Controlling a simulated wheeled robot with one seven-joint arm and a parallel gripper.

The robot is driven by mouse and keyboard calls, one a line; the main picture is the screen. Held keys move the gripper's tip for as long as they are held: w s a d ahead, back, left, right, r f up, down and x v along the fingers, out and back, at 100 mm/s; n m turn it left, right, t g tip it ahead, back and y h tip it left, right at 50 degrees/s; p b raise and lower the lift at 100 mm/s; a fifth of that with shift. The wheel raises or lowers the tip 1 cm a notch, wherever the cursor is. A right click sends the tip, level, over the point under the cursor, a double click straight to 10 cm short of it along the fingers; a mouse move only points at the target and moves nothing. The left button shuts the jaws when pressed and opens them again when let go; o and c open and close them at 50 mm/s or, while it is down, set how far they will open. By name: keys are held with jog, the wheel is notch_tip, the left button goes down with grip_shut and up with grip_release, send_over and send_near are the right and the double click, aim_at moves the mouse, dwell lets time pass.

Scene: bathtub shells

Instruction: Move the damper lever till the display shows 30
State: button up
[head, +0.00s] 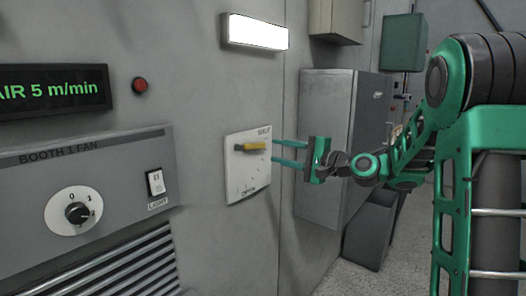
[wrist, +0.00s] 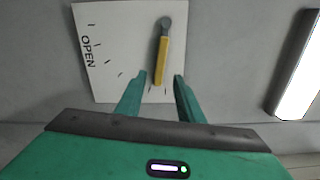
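The display (head: 55,88) on the left wall reads "AIR 5 m/min" in green, its left end cut off. The damper lever (head: 252,146) has a yellow handle and sits on a pale wall plate (head: 246,184). In the wrist view the lever (wrist: 162,62) hangs from a grey pivot, and the plate (wrist: 105,50) carries tick marks and "OPEN" at left. My gripper (head: 275,152) is open in front of the plate. In the wrist view my gripper (wrist: 161,75) has a finger on each side of the handle's lower end, with gaps; contact is not visible.
A grey fan panel (head: 90,160) with a dial (head: 77,213) and a switch (head: 156,183) is at left. A red button (head: 140,85) is above it. A lit lamp (head: 254,32) is above the plate. A grey cabinet (head: 325,140) stands behind my gripper.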

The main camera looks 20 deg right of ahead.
aim_at(257, 146)
jog(key=x, duration=0.7)
jog(key=shift+w+a, duration=0.1)
grip_shut()
